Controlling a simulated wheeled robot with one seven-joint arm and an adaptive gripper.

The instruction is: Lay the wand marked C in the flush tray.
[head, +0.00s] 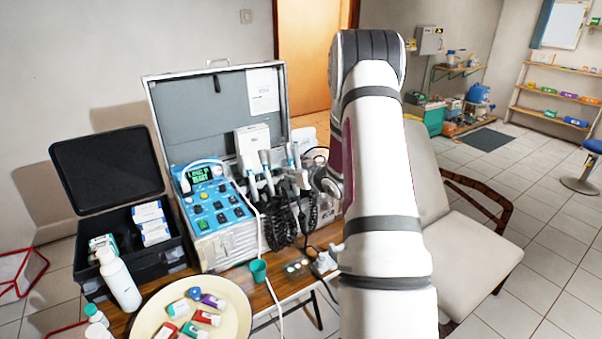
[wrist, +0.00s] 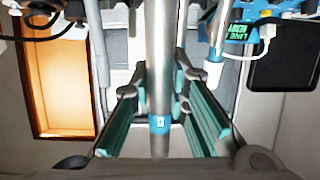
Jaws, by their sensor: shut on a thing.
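A silver metal wand (wrist: 159,75) with a blue band runs upright through the middle of the wrist view. The band carries a white letter that looks like a C, though it is small. My gripper (wrist: 160,98) has its teal-padded fingers on either side of this wand and is shut on it. In the head view my arm hides most of the gripper and the held wand. Other wands (head: 267,172) stand at the front of the open case. One more silver wand (wrist: 217,38) shows right of the held one in the wrist view. I cannot pick out the flush tray with certainty.
The open grey case (head: 212,105) holds a blue control unit (head: 212,205) and dark coiled hoses (head: 280,225). A green cup (head: 258,270), a white bottle (head: 119,280) and a round cream tray (head: 236,318) with coloured packs are in front. A chair (head: 470,240) stands at right.

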